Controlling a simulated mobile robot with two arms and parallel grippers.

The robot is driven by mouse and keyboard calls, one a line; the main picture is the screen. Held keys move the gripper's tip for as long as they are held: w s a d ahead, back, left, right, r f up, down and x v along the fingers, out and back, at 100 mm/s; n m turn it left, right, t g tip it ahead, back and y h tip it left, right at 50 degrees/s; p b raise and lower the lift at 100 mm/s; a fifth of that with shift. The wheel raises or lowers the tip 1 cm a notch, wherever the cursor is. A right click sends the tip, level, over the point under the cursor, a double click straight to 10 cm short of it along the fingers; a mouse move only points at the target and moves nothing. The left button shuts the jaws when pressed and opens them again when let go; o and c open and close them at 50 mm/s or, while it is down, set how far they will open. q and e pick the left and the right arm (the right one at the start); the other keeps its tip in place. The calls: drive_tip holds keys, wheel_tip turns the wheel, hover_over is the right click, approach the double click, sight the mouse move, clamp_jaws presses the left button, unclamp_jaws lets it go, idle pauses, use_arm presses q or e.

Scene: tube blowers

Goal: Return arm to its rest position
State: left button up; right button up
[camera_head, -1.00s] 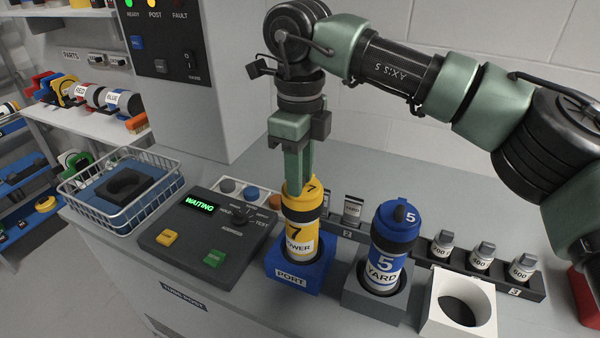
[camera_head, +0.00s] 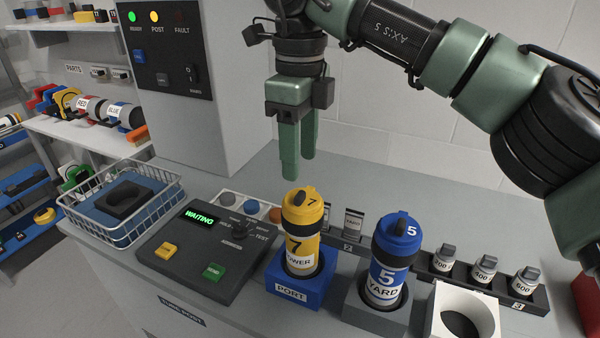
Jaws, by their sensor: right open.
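My right gripper (camera_head: 297,168) points down from my green and black arm, which comes in from the right. Its two green fingers are apart and empty. They hang just above the yellow tube (camera_head: 302,225) marked 7 POWER, with a small gap between them and its cap. The yellow tube stands upright in the blue PORT holder (camera_head: 292,288). My left gripper is not in view.
A blue tube (camera_head: 391,258) marked 5 YARD stands in a grey holder beside it. An empty white holder (camera_head: 448,300) is at the right. A control box (camera_head: 205,245) reads WAITING. A wire basket (camera_head: 122,235) sits at the left. A grey cabinet (camera_head: 205,120) stands behind.

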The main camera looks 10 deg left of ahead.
drive_tip(key=shift+r, duration=0.5)
